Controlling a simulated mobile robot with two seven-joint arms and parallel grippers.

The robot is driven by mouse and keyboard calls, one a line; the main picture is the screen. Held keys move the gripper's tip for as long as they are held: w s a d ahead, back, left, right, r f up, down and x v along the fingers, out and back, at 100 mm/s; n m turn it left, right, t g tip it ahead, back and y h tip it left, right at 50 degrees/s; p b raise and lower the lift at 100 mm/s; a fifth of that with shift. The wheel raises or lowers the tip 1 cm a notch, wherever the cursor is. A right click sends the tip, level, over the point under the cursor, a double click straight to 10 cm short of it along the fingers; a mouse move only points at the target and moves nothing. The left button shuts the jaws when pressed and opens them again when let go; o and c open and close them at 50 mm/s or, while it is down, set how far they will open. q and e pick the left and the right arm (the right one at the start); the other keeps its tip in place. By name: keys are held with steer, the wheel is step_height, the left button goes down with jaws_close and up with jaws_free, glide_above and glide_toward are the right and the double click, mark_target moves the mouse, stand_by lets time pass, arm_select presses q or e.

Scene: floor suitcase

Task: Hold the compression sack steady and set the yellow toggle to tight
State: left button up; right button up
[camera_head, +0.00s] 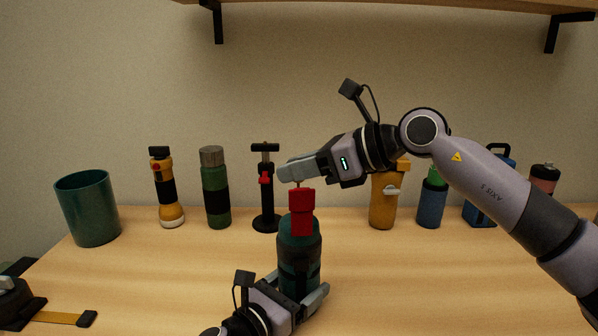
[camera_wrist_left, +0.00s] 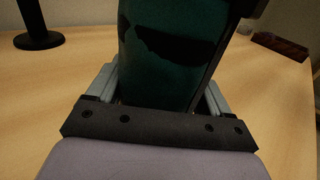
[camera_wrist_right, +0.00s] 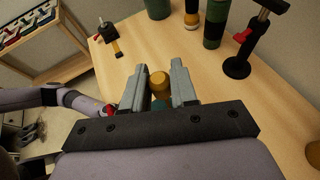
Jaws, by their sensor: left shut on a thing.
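The compression sack (camera_head: 299,262) is a dark teal cylinder with black bands, standing on the table with a red piece (camera_head: 302,212) at its top. My left gripper (camera_head: 306,298) is shut around its lower body; in the left wrist view the sack (camera_wrist_left: 165,70) fills the space between the fingers. My right gripper (camera_head: 290,172) is just above the sack's top. In the right wrist view its fingers are apart, one on each side of a round yellow knob (camera_wrist_right: 159,85), seemingly the toggle. I cannot tell whether they touch it. The head view hides the knob.
Behind stand a teal cup (camera_head: 88,210), a yellow flashlight (camera_head: 170,205), a green bottle (camera_head: 215,190), a black stand with a red lever (camera_head: 265,200), an orange container (camera_head: 382,205) and a blue bottle (camera_head: 431,205). A yellow strap (camera_head: 60,318) lies front left.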

arm_select(q)
steer(key=shift+f, duration=0.25)
arm_select(e)
steer(key=o, duration=0.3)
steer(key=shift+r, duration=0.3)
steer(key=shift+f, duration=0.1)
arm_select(q)
steer(key=shift+s, duration=0.1)
arm_select(e)
steer(key=v, duration=1.2)
steer(key=shift+d, duration=0.1)
arm_select(q)
steer(key=o, duration=1.2)
steer(key=shift+r, duration=0.1)
steer(key=shift+c, duration=0.2)
